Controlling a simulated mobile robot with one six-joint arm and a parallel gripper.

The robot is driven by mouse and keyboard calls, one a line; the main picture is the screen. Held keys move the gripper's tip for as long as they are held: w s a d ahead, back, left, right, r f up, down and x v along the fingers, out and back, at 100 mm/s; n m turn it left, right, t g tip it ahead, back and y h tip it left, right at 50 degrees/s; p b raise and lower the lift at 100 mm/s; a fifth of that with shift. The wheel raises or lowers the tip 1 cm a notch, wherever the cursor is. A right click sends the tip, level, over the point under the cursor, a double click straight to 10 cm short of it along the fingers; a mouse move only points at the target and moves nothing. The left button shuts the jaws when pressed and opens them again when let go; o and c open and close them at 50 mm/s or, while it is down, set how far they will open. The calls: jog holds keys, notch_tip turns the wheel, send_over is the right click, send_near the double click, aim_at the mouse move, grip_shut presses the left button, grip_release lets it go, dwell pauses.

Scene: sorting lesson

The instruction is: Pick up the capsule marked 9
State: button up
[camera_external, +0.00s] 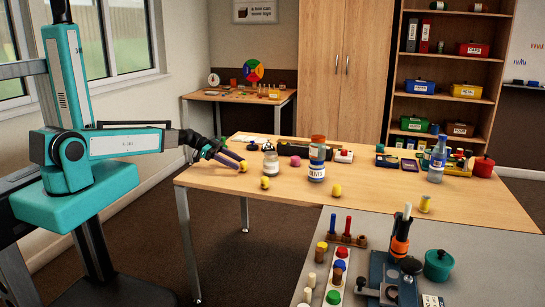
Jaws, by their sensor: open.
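Several small yellow capsules are on the wooden table. One yellow capsule (243,166) is right at the tips of my gripper (236,160), near the table's left side; I cannot tell if it lies between the fingers. A second yellow capsule (265,183) lies nearer the front edge. A third yellow capsule (336,189) is right of the white-labelled jar, and a yellow piece (424,203) stands at the right front. The marks are too small to read, so I cannot tell which is the 9. My gripper is open, reaching in low from the left.
A glass jar (270,162) stands just right of my gripper, with a magenta ball (295,161) beyond. A white-labelled jar (316,171) stands mid-table. A clear bottle (437,160) and red pot (483,166) are at right.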

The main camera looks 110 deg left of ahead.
aim_at(244, 165)
jog(key=shift+p+x, duration=0.6)
jog(key=shift+x, duration=1.5)
jog(key=shift+a, duration=0.1)
jog(key=c, duration=1.1)
